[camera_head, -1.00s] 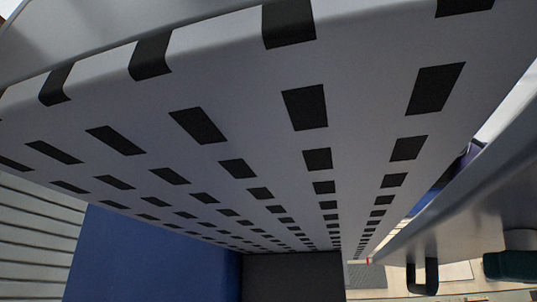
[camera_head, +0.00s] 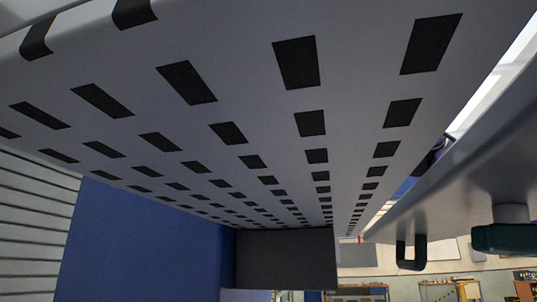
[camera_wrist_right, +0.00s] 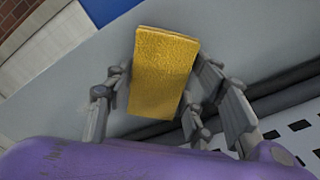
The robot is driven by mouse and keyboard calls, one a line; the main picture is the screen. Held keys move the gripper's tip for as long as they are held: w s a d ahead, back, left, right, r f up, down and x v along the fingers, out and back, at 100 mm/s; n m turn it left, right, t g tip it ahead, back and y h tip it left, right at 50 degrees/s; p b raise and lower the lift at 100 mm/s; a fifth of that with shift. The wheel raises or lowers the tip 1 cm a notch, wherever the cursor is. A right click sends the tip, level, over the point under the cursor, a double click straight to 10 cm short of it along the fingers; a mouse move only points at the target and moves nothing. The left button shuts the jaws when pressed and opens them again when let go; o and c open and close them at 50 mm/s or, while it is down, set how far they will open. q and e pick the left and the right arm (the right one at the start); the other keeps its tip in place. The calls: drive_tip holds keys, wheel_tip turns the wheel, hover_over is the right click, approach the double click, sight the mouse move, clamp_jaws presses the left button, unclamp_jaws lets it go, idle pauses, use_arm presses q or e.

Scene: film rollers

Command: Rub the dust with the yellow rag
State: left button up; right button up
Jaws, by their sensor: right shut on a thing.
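The yellow rag (camera_wrist_right: 163,72) is in the right wrist view, a flat rectangular block with a textured face. My right gripper (camera_wrist_right: 160,95) is shut on it, with grey jointed fingers on both sides of it. The rag is in front of a smooth grey surface (camera_wrist_right: 70,85); I cannot tell whether it touches it. No dust can be made out. Neither gripper nor the rag shows in the head view.
A large pale surface with rows of black rectangles (camera_head: 250,110) fills most of the head view. A blue panel (camera_head: 140,240) is at lower left, and a grey machine part with a dark handle (camera_head: 412,255) is at right. Shelves (camera_head: 450,290) stand far off at lower right.

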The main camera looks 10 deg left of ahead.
drive_tip(key=shift+w+f, duration=0.25)
drive_tip(key=shift+w, duration=0.45)
drive_tip(key=shift+w+f, duration=0.2)
drive_tip(key=shift+w, duration=0.45)
drive_tip(key=shift+s+a+f, duration=0.35)
drive_tip(key=shift+s+a, duration=0.1)
drive_tip(key=shift+s, duration=0.05)
drive_tip(key=shift+s+d+r, duration=0.1)
drive_tip(key=shift+s+d, duration=0.05)
drive_tip(key=shift+s, duration=1.75)
drive_tip(key=shift+s+r, duration=0.25)
drive_tip(key=shift+s, duration=1.05)
drive_tip(key=shift+s+r, duration=0.2)
drive_tip(key=shift+s, duration=4.9)
